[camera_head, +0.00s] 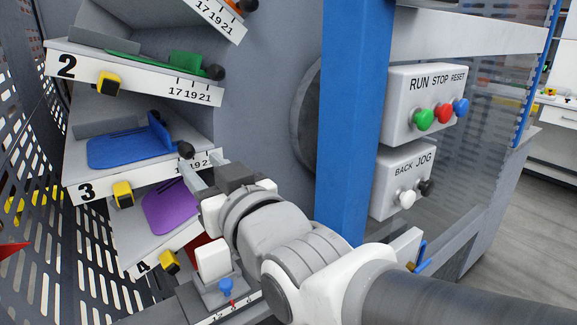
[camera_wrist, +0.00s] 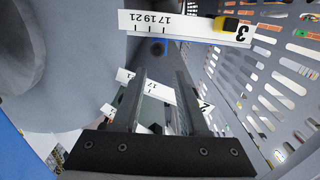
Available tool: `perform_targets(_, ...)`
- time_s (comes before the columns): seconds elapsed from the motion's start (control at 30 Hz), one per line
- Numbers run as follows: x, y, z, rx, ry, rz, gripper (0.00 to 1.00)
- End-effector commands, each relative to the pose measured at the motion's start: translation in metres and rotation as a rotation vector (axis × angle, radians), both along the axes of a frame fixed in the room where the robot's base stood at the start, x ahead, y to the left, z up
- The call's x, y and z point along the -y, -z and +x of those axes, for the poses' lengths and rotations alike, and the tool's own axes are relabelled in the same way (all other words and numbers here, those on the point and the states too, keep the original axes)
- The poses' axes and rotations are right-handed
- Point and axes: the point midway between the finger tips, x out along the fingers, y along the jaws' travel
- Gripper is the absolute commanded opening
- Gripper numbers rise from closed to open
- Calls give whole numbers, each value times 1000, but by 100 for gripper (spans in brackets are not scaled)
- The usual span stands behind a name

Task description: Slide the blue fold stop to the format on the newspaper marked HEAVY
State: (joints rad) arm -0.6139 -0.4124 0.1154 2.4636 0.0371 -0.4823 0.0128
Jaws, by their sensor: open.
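The blue fold stop (camera_head: 128,149) sits on the shelf marked 3 (camera_head: 135,176) in the head view, with a flat plate and an upright end. Its dark round knob (camera_head: 186,150) is at the shelf's right, by the 17 19 21 scale (camera_head: 205,161). My gripper (camera_head: 192,178) is just below and right of the knob, apart from it. In the wrist view my open, empty gripper (camera_wrist: 161,82) has the knob (camera_wrist: 157,48) just beyond and between its fingertips; the scale (camera_wrist: 150,24) appears inverted. No newspaper marked HEAVY shows.
Shelf 2 with a green stop (camera_head: 187,64) is above; shelf 4 with a purple stop (camera_head: 170,208) is below. A blue post (camera_head: 352,110) and the RUN STOP RESET box (camera_head: 425,100) stand right. A perforated panel (camera_head: 30,150) closes the left.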

Motion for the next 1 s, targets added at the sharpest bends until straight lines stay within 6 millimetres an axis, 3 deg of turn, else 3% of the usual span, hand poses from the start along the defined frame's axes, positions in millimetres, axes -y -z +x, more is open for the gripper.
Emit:
perform_targets(0.2, 22, -2, -26, 2, 0, 2, 42)
perform_targets(0.5, 40, 2, -48, 2, -1, 2, 42)
perform_targets(1.0, 45, 0, -54, -1, -1, -1, 42)
